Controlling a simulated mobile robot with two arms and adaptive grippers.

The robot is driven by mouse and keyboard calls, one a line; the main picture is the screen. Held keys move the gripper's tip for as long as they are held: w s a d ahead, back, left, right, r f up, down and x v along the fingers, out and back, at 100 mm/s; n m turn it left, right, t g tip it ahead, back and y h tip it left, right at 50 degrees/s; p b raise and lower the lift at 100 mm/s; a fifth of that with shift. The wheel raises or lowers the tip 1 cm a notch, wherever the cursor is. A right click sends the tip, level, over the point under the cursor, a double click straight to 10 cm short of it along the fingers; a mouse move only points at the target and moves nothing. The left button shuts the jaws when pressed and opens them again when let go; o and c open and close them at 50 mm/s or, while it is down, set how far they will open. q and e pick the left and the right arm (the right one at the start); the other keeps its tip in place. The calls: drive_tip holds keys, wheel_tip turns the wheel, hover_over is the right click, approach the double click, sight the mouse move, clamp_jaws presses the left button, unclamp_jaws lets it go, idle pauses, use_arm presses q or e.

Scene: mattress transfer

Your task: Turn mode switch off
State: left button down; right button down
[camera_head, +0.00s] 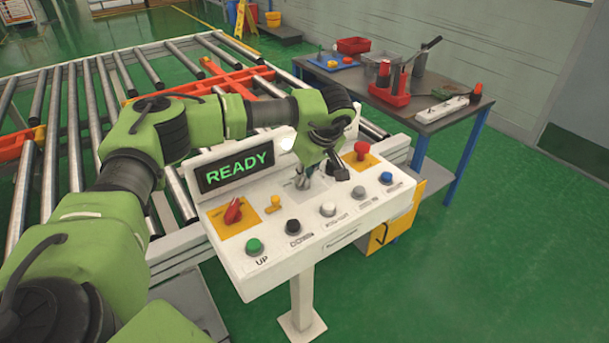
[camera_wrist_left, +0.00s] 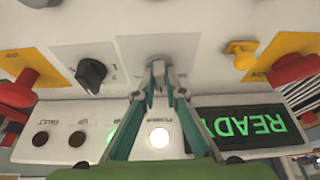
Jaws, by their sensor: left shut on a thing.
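The control panel (camera_head: 335,225) is white and tilted, and its display (camera_head: 235,168) reads READY in green. My left gripper (camera_head: 304,175) reaches down onto the panel from behind. In the left wrist view the left fingertips (camera_wrist_left: 158,76) are shut on a small switch on a grey plate (camera_wrist_left: 185,50). The fingers hide most of this switch, and I cannot read its label. A black rotary knob (camera_wrist_left: 92,74) sits on the neighbouring plate, with marks beside it. My right gripper is not in view.
A red switch (camera_head: 233,211), a yellow key-like knob (camera_head: 274,204) and a red button (camera_head: 361,150) sit near the gripper. A front row of buttons includes a green one (camera_head: 254,246). A roller conveyor (camera_head: 75,135) lies behind, and a tool table (camera_head: 440,118) stands right.

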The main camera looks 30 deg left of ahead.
use_arm(q)
drive_tip(key=n+g, duration=0.1)
drive_tip(key=n, duration=0.3)
drive_tip(key=shift+w+g, duration=0.15)
drive_tip(key=shift+g, duration=0.25)
drive_tip(key=n+g, duration=0.1)
drive_tip(key=n, duration=0.4)
drive_tip(key=shift+w+g, duration=0.15)
drive_tip(key=shift+g, duration=0.25)
drive_tip(key=shift+n, duration=0.4)
drive_tip(key=shift+h, duration=0.3)
drive_tip(key=c, duration=2.1)
unclamp_jaws()
